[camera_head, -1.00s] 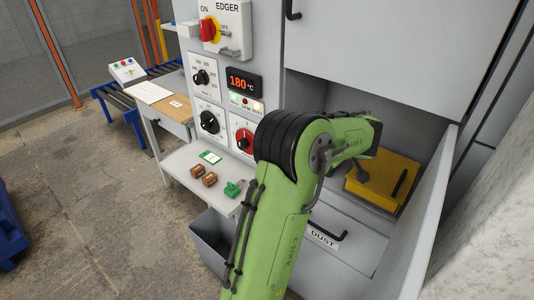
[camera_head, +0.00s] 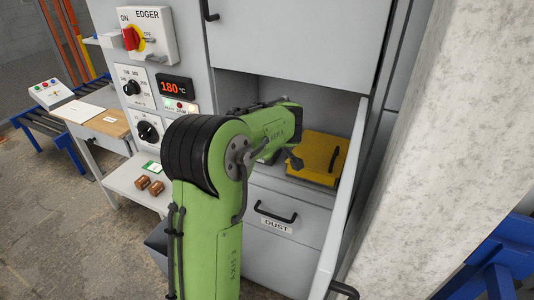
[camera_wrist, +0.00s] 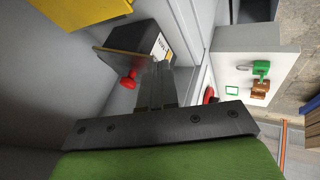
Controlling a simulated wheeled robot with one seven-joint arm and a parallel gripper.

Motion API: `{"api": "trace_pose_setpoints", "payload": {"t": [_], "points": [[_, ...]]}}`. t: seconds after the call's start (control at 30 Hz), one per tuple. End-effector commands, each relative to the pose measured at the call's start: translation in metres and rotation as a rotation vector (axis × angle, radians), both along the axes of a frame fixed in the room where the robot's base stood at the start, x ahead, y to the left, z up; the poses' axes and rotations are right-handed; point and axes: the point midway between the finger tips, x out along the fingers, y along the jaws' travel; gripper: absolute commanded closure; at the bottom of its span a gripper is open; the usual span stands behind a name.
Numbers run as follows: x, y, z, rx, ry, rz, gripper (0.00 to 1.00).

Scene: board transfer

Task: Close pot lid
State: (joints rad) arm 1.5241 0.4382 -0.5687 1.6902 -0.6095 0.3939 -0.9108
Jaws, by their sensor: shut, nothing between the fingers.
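My gripper (camera_wrist: 157,88) points into the machine in the wrist view, its two fingers together and empty. Beyond the fingertips is a dark box with a sloping top (camera_wrist: 140,38) and a white label, which looks like the pot. A red knob (camera_wrist: 131,79) sticks out close to the left of the fingers, apparently on the box's lid. I cannot tell whether the fingers touch the box or how far the lid is open.
A yellow box (camera_head: 309,152) with a black handle sits in the recess; it also shows in the wrist view (camera_wrist: 85,12). Below it is the DUST drawer (camera_head: 268,236). A shelf (camera_head: 132,183) holds brown blocks (camera_head: 149,186). A pale wall (camera_head: 430,130) stands at the right.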

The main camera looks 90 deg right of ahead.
Motion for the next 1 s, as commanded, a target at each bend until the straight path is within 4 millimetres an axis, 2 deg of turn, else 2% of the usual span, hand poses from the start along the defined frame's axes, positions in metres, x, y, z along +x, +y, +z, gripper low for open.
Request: {"api": "trace_pose_setpoints", "payload": {"t": [0.03,0.2,0.3,0.37,0.47,0.6,0.7,0.73,0.83,1.0], "points": [[-0.002,0.006,0.012,-0.005,0.0,0.0,1.0],[-0.007,0.026,0.039,-0.006,0.0,-0.001,1.0],[-0.009,0.032,0.047,-0.004,0.0,-0.001,1.0],[-0.008,0.033,0.045,0.002,0.001,-0.008,1.0],[0.004,0.026,0.008,0.046,0.014,-0.086,1.0],[0.026,0.025,-0.085,0.102,0.167,-0.325,1.0],[0.033,0.037,-0.122,0.036,0.372,-0.452,1.0],[0.036,0.041,-0.126,-0.007,0.442,-0.473,1.0],[0.053,0.051,-0.118,-0.211,0.665,-0.487,1.0],[0.106,0.061,-0.072,-0.57,0.882,-0.382,1.0]]}}
